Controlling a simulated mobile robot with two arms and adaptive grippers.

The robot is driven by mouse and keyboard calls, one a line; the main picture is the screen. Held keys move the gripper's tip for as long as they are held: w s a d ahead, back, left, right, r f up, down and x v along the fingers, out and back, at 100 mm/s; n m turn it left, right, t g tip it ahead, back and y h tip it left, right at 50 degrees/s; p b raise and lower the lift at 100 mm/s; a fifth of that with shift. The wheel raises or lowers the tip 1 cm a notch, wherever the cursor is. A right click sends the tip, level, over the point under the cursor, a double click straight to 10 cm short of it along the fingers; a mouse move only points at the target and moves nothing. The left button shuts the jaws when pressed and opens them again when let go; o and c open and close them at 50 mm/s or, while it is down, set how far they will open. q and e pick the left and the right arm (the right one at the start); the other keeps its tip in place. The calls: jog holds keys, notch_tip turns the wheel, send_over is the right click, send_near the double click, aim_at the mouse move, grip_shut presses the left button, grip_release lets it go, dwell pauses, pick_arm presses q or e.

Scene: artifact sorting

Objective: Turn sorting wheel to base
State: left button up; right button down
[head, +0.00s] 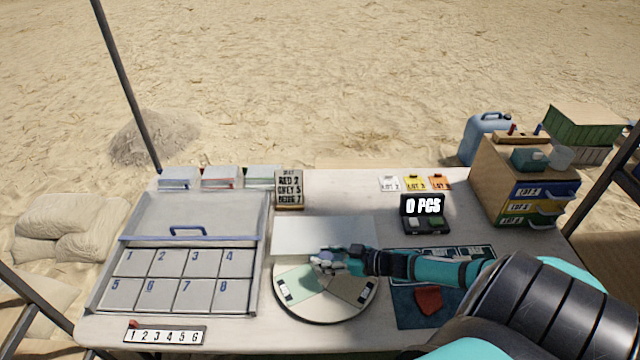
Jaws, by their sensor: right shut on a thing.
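The sorting wheel (325,311) is a round, flat disc at the front middle of the table. It has a pale green sector at left, a brown-grey sector at right and a pale sector in front, with small white labels near its rim. My right gripper (326,262) reaches in from the right and is over the wheel's far part. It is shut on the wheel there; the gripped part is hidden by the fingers. My left gripper is not in view.
A numbered tray (113,262) is at left. A red sherd (429,299) lies on a blue mat (408,314) under my right arm. A black counter (424,226) reading "0 PCS" and a drawer cabinet (490,175) stand at right.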

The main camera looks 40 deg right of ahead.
jog(key=shift+w+d+f+n+g+y+b, duration=0.1)
jog(key=shift+n+g+y+b, duration=0.15)
jog(key=shift+n+y+b, duration=0.3)
jog(key=shift+f+n+g+y+b, duration=0.1)
jog(key=shift+n+g+y+b, duration=0.15)
jog(key=shift+n+y+b, duration=0.25)
jog(key=shift+r+n+y+b, duration=0.15)
jog(key=shift+n+y+b, duration=0.15)
jog(key=shift+b, duration=0.2)
jog(key=shift+g+y, duration=0.25)
jog(key=shift+g, duration=0.05)
jog(key=shift+r, duration=0.1)
jog(key=c, duration=0.8)
grip_release()
jog(key=shift+c, duration=0.2)
jog(key=v, duration=1.2)
